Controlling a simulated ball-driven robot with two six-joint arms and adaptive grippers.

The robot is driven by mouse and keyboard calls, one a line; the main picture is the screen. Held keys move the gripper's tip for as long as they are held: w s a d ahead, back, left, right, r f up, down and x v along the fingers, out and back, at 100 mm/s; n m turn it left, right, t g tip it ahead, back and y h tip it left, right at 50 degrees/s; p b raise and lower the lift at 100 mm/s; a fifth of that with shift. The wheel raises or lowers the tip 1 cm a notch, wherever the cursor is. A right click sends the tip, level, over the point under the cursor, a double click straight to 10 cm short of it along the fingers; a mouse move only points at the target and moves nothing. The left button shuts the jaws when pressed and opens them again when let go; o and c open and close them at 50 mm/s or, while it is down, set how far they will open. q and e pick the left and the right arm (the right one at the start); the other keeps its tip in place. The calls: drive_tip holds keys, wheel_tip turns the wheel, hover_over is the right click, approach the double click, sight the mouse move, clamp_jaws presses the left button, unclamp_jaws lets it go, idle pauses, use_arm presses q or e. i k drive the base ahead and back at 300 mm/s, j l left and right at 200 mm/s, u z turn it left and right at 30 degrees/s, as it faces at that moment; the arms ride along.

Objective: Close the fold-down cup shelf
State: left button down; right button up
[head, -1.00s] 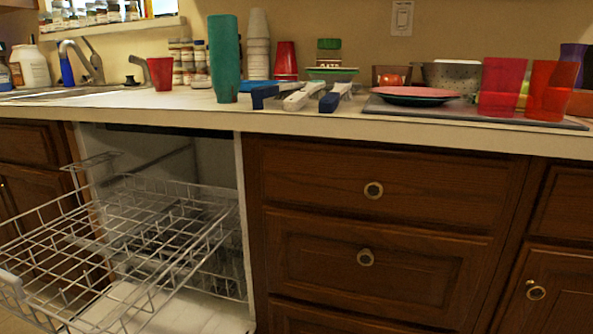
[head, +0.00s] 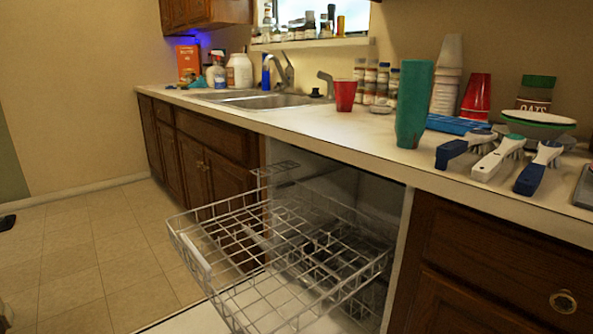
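A small wire flap, which looks like the fold-down cup shelf (head: 275,169), sticks out roughly level above the far side of the dishwasher's upper rack (head: 200,250). The wire rack is pulled out of the open dishwasher under the counter and looks empty. The shelf's hinge is too small to make out. Neither of my grippers is in view.
The counter (head: 330,126) runs above the dishwasher, with a sink (head: 265,100), a red cup (head: 345,95), a teal cup stack (head: 413,105) and several brushes (head: 498,157). Wooden cabinets (head: 205,165) flank the dishwasher. The tiled floor (head: 85,255) at left is mostly clear.

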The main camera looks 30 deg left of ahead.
sight(277, 168)
drive_tip(key=i+l+u, duration=0.15)
drive_tip(key=u, duration=0.35)
drive_tip(key=i+l+u, duration=0.3)
drive_tip(key=u, duration=0.15)
